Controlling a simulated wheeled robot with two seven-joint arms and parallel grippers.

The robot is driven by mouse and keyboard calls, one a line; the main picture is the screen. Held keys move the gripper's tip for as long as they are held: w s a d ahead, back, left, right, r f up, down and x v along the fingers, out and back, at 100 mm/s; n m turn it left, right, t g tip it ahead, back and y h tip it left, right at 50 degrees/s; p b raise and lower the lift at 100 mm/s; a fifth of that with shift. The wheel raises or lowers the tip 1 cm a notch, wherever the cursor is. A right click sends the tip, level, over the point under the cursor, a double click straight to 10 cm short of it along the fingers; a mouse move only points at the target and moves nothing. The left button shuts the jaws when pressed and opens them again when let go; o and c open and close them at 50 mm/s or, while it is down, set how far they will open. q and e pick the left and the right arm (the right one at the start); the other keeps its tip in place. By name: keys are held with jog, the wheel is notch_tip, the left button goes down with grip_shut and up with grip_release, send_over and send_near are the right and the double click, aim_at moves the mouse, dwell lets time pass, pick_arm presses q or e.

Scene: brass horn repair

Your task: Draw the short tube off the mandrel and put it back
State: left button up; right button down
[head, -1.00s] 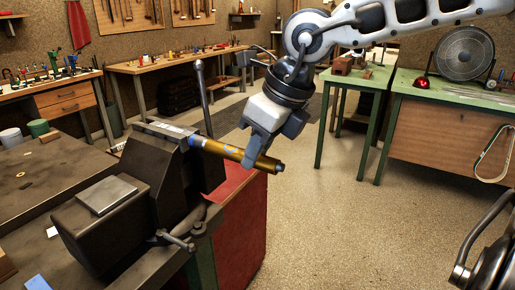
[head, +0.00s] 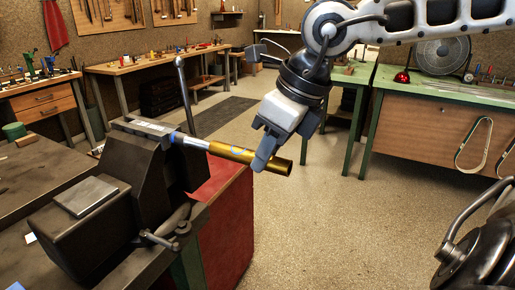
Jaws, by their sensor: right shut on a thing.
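The short brass tube (head: 230,152) lies nearly level, sticking out to the right of the vise. Its open right end shows dark and hollow. The steel mandrel (head: 194,143) is clamped in the dark bench vise (head: 140,175). A bare silvery length of it shows between the vise jaws and the tube's left end, and the rest is hidden by the tube. The tube is in line with the mandrel. My right gripper (head: 262,159) is shut on the tube near its right end, reaching down from above. My left gripper is not in view.
A red cabinet side (head: 225,215) drops below the bench edge under the tube. The floor to the right is open, with green tables (head: 425,90) farther back.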

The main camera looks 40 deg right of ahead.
aim_at(287, 161)
jog(key=shift+s+d+b, duration=0.15)
jog(key=shift+s+d, duration=0.2)
jog(key=shift+s, duration=0.5)
jog(key=shift+s+d+b, duration=0.15)
jog(key=shift+s+d, duration=0.15)
jog(key=shift+s, duration=0.5)
jog(key=s+d+b, duration=0.3)
jog(key=s+b, duration=0.1)
jog(key=s, duration=0.4)
jog(key=shift+s+d, duration=0.2)
